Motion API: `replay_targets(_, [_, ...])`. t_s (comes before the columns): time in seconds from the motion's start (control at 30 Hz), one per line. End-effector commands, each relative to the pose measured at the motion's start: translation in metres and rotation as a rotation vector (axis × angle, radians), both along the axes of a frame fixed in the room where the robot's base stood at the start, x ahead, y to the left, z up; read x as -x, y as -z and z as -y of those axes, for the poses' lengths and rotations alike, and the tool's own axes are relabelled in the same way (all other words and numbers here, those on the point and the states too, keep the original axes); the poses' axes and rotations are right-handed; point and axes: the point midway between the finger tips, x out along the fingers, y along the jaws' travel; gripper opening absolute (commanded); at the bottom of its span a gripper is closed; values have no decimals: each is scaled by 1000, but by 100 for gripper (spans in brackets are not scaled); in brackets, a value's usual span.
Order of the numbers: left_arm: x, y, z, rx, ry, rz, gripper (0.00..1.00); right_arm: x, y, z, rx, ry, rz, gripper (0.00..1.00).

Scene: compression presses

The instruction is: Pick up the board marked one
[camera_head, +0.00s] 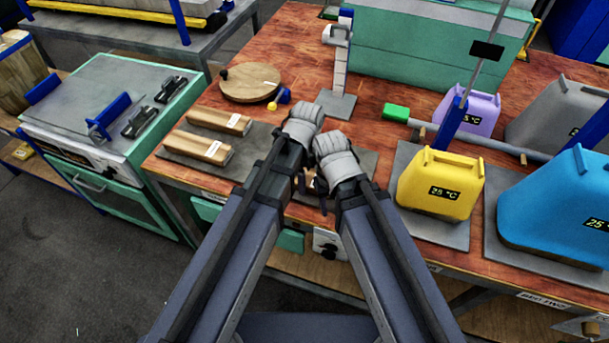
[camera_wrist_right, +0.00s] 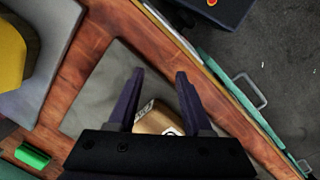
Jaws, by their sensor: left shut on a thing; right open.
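In the head view, two wooden boards, a farther one (camera_head: 219,121) and a nearer one (camera_head: 203,147), lie on a grey mat at left. Their small white labels are unreadable. Another wooden piece (camera_wrist_right: 156,121) lies near a second grey mat's surface in the right wrist view, with white marks I cannot read; my gripper body hides part of it. My right gripper (camera_wrist_right: 156,85) is open, its fingers on either side of that piece. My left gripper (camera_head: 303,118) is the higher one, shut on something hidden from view.
A round wooden disc (camera_head: 250,82) and a small press stand (camera_head: 339,75) are behind. A yellow container (camera_head: 440,183), a purple one (camera_head: 468,113) and a blue one (camera_head: 560,205) stand at right. A green-ended bar (camera_head: 396,112) lies behind the yellow container.

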Motion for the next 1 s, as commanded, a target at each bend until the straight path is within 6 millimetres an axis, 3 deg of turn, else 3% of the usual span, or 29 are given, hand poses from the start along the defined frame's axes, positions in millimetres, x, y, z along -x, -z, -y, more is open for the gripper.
replay_targets(0.7, [0, -93, 0, 0, 0, 0, 14, 0, -93, 0, 0, 0, 0, 50])
replay_targets(1.0, [0, -98, 0, 0, 0, 0, 14, 0, -98, 0, 0, 0, 0, 50])
